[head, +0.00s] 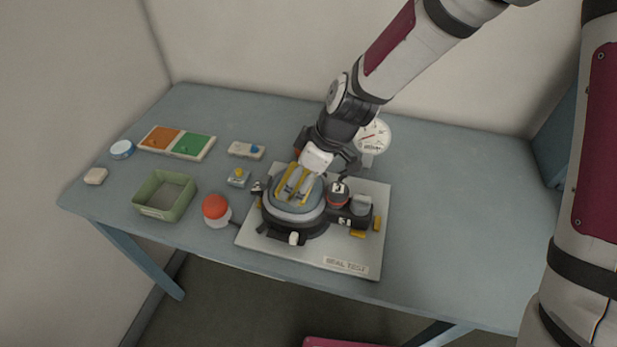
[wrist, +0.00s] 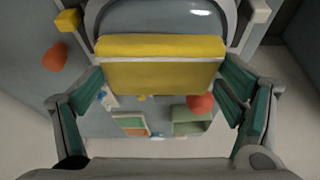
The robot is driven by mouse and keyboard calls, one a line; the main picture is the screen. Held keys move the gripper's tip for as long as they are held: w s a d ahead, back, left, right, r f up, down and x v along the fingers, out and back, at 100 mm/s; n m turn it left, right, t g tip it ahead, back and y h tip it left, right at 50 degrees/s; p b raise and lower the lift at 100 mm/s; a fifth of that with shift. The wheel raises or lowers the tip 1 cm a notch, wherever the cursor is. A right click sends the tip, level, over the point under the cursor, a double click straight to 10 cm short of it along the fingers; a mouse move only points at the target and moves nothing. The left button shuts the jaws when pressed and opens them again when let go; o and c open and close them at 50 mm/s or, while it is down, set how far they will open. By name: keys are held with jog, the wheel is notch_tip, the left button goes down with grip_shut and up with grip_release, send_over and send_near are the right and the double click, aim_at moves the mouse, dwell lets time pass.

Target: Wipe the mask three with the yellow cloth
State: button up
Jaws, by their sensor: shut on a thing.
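My gripper (head: 299,182) is shut on the yellow cloth (head: 289,190), directly over a rounded grey mask (head: 290,214) on the seal test board (head: 356,251). In the wrist view the cloth (wrist: 160,76) spans between the fingers, with the pale, clear-edged mask (wrist: 165,18) right beyond it. The cloth appears to lie against the mask face, but firm contact cannot be told. My gripper hides part of the mask's upper side.
A round gauge (head: 374,136) stands behind the board. An orange and green tray (head: 177,143) and small blocks lie further back. The table's right side (head: 460,210) is clear.

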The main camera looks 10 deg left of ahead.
aim_at(284, 177)
jog(key=shift+w+a+b, duration=0.2)
jog(key=shift+a+b, duration=0.3)
jog(key=shift+a, duration=1.3)
jog(key=shift+a+r, duration=0.1)
jog(key=shift+a, duration=0.2)
jog(key=shift+c, duration=1)
notch_tip(284, 177, up, 2)
jog(key=shift+a+r+p, duration=0.1)
jog(key=shift+p, duration=0.4)
jog(key=shift+r+p, duration=0.8)
jog(key=shift+r, duration=1.1)
jog(key=shift+w, duration=0.1)
jog(key=shift+r+p, duration=0.55)
jog(key=shift+r, duration=0.9)
jog(key=shift+d, duration=0.2)
